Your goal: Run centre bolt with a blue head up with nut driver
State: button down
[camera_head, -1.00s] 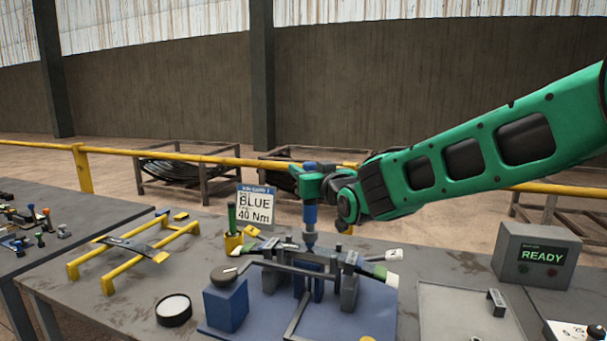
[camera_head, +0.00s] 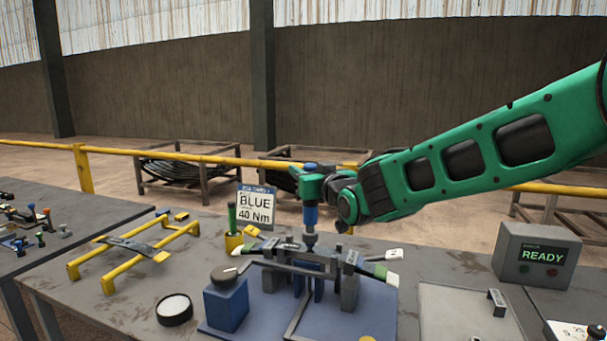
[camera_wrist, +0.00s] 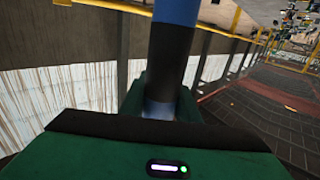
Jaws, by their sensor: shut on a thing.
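My gripper (camera_head: 310,186) is shut on the blue nut driver (camera_head: 310,214), which stands upright over the fixture. The driver's dark lower end (camera_head: 310,240) is at the top of the clamped spring stack (camera_head: 307,258), near its middle. The centre bolt and its blue head cannot be made out; the driver and fixture hide that spot. In the wrist view the driver's blue and black shaft (camera_wrist: 172,55) rises from between my jaws. The fixture stands on a blue base plate (camera_head: 262,312).
A card (camera_head: 256,207) reads "BLUE 40 Nm". A yellow cup (camera_head: 233,243) with a green-handled tool stands beside it. A blue block with a dark knob (camera_head: 225,300), a yellow rack (camera_head: 120,262), a round dish (camera_head: 174,309), a grey tray (camera_head: 465,318) and a "READY" box (camera_head: 538,255) surround the fixture.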

jog(key=shift+f, duration=1.25)
dwell(2.4)
jog(key=shift+r, duration=0.1)
